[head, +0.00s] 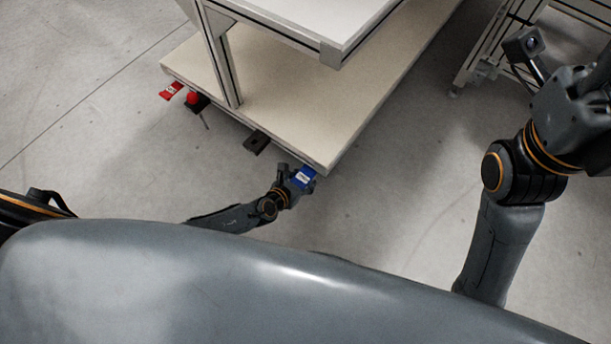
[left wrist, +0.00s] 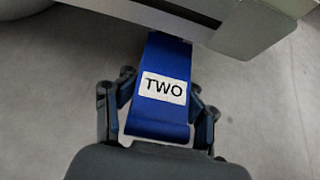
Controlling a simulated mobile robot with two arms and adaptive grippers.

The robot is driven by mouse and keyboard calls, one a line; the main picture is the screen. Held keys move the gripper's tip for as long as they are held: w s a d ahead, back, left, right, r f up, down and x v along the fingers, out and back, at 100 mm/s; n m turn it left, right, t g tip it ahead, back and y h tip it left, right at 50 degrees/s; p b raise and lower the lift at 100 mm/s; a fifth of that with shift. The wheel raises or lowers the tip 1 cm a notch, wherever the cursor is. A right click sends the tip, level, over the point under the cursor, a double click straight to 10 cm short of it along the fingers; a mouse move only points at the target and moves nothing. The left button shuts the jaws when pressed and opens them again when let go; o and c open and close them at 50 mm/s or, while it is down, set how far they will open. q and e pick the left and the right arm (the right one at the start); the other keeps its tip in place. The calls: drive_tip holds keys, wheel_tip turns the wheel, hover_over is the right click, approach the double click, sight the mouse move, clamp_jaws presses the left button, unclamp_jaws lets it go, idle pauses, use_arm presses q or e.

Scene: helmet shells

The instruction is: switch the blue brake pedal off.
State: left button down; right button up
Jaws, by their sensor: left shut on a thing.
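The blue brake pedal (head: 304,176) sticks out from the near right corner of the cart's lower shelf in the head view. In the left wrist view the blue pedal (left wrist: 165,65) carries a white label reading TWO. My left gripper (head: 298,182) is at the pedal. In the left wrist view its fingers (left wrist: 160,105) stand on both sides of the pedal, shut on it. My right arm is at the right in the head view; its fingertips are not clearly seen.
The cart's lower shelf (head: 290,110) lies above the pedals. A red pedal (head: 171,91), a red knob (head: 192,97) and a black block (head: 256,143) line its near edge. A metal-framed rack (head: 490,50) stands at the upper right. Grey floor (head: 400,200) is free between.

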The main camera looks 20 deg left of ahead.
use_arm(q)
drive_tip(key=shift+w+r, duration=0.1)
drive_tip(key=c, duration=0.7)
unclamp_jaws()
drive_tip(key=shift+s+a+r, duration=0.1)
drive_tip(key=shift+s, duration=0.3)
drive_tip(key=v, duration=1.1)
drive_tip(key=shift+s+r, duration=0.1)
